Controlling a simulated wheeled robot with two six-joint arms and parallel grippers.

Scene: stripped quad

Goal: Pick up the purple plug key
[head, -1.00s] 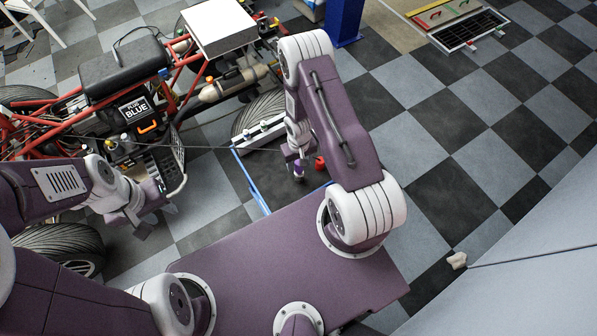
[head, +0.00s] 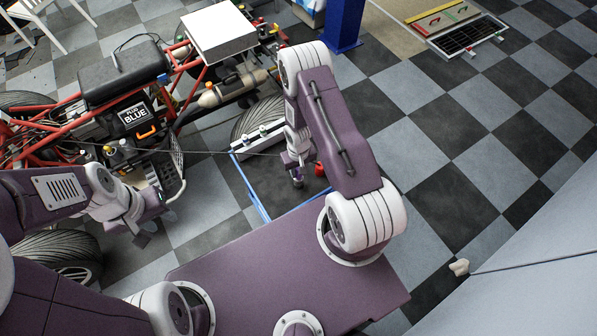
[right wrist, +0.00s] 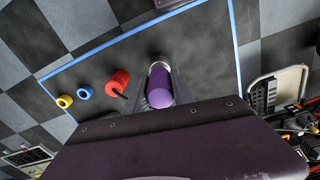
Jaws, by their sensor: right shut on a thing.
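The purple plug key (right wrist: 160,90) is a short cylinder with a purple body and a pale metallic end. In the right wrist view it sits between the two dark fingers of my right gripper (right wrist: 158,92), which is shut on it. In the head view my right gripper (head: 297,174) points down over the blue-edged dark mat, and the key is mostly hidden by it. I cannot tell whether the key touches the mat. My left gripper (head: 150,222) hangs at the left beside the buggy, fingers apart and empty.
A red-framed buggy (head: 120,110) with a "PLUG BLUE" sign stands at the left. Checkered floor (head: 440,130) is open at the right.

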